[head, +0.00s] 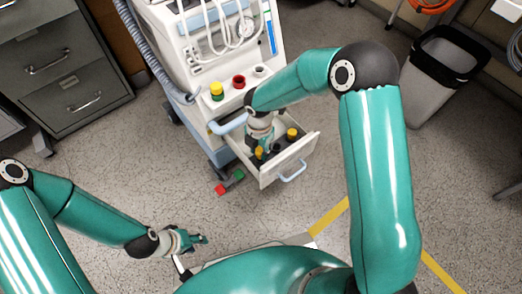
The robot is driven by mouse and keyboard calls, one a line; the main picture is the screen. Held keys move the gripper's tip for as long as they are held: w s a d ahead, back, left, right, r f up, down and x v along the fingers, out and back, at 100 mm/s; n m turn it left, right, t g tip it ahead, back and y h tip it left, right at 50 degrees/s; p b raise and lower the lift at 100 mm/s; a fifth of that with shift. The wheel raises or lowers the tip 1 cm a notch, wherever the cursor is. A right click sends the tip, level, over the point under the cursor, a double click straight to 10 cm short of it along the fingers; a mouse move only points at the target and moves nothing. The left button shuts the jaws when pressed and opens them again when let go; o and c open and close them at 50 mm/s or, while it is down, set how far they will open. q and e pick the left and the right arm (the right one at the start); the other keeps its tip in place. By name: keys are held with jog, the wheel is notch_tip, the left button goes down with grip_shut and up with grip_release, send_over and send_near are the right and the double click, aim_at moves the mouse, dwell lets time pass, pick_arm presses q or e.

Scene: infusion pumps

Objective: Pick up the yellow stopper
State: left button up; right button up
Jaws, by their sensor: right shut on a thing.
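A white medical cart (185,60) stands at the back centre with its drawer (308,150) pulled open. My right gripper (266,152) reaches down into the drawer and is shut on a yellow stopper (260,152); the fingers and arm partly hide it. Another yellow stopper (292,133) stands in the drawer to the right.
A red piece (238,82) and a white one (259,71) sit on the cart's top. A red and green pedal (229,183) lies on the floor. Grey filing drawers (60,70) stand at left, a bin (438,70) at upper right. Floor left of the cart is clear.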

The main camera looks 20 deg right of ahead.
aim_at(259, 150)
notch_tip(259, 150, up, 18)
jog(key=p, duration=0.6)
